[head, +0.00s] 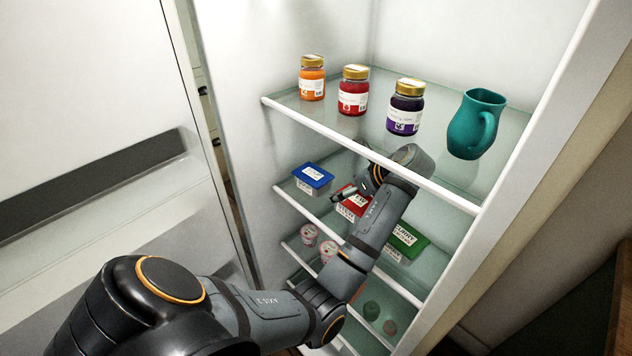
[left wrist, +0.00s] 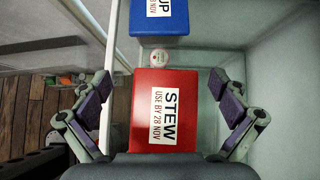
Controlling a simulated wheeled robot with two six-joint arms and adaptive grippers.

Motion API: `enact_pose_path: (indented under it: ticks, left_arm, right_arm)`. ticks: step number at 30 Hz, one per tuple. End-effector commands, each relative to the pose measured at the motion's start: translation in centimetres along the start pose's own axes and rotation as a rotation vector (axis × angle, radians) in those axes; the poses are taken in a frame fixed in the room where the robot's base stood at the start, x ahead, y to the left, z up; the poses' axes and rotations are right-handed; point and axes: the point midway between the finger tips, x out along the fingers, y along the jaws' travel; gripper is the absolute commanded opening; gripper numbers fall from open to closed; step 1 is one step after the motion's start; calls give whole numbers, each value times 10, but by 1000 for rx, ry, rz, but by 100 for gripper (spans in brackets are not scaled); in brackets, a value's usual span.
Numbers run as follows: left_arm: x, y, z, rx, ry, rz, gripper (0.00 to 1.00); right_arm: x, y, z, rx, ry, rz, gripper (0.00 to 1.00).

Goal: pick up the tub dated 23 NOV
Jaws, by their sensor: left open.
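A red tub (left wrist: 146,92) lies between the fingers of my left gripper (left wrist: 161,84) in the left wrist view. Its label says STEW, and its date looks like 28 NOV, though the last digit is small. The fingers are open and apart from it on both sides. A blue tub (left wrist: 178,21) stands beyond it; its cut-off label ends in UP and NOV, its day hard to read. In the head view, the blue tub (head: 312,178), red tub (head: 352,205) and a green-lidded tub (head: 408,242) share the middle shelf. My left gripper (head: 366,184) partly covers the red one.
The upper glass shelf (head: 450,187) holds several jars, such as a red one (head: 353,98), and a teal jug (head: 474,125), above my left gripper. Small pots (head: 309,234) stand on the shelf below. The fridge's side wall (head: 520,190) is close on the right.

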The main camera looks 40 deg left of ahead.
Motion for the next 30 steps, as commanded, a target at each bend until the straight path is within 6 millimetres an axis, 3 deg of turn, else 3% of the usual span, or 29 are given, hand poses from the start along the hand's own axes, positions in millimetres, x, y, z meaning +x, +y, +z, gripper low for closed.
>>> enact_pose_path:
  ticks: [3,9,16,21,25,30]
  left_arm:
    - [21,1,23,-4,-6,2,98]
    - [45,0,46,-2,-4,1,98]
    - [51,0,52,-2,-2,0,98]
    - [72,1,74,-4,-6,2,98]
    - [94,1,71,-1,-2,2,98]
    - [100,0,70,-1,1,0,98]
  right_arm:
    - [1,0,0,0,0,1,33]
    - [2,1,0,-1,0,1,33]
    - [2,0,0,-1,0,0,33]
    - [3,0,0,0,0,0,33]
    - [6,0,0,0,0,0,33]
    - [6,-1,0,0,0,0,33]
